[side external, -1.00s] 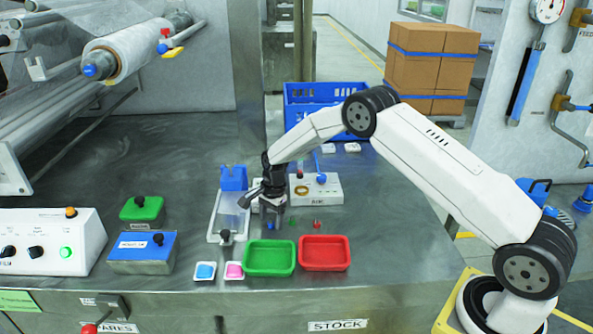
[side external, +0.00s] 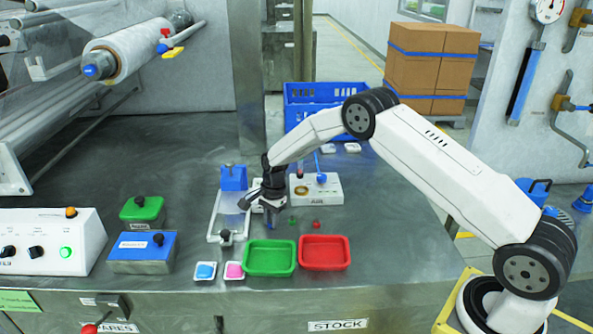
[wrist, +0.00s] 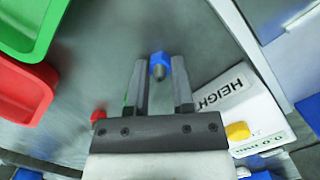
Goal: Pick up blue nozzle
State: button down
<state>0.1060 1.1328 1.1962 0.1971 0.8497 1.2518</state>
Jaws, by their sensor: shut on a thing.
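The blue nozzle (side external: 269,223) is a small blue piece at my gripper's tips, over the steel bench behind the green tray. In the wrist view the blue nozzle (wrist: 160,62) shows a blue head and a grey stub between the fingertips. My gripper (side external: 269,215) is shut on it; both fingers (wrist: 160,70) flank it in the wrist view. Whether the nozzle still touches the bench is hard to tell.
A green nozzle (side external: 293,221) and a red nozzle (side external: 316,224) stand close on the right. The green tray (side external: 269,272) and red tray (side external: 324,267) lie in front. A white gauge block (side external: 330,192) stands behind; a blue-topped fixture (side external: 234,179) is at left.

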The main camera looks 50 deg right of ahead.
jog(key=shift+r, duration=0.15)
jog(key=shift+r, duration=1.4)
jog(key=s+r, duration=1)
jog(key=s, duration=0.4)
jog(key=shift+a, duration=0.35)
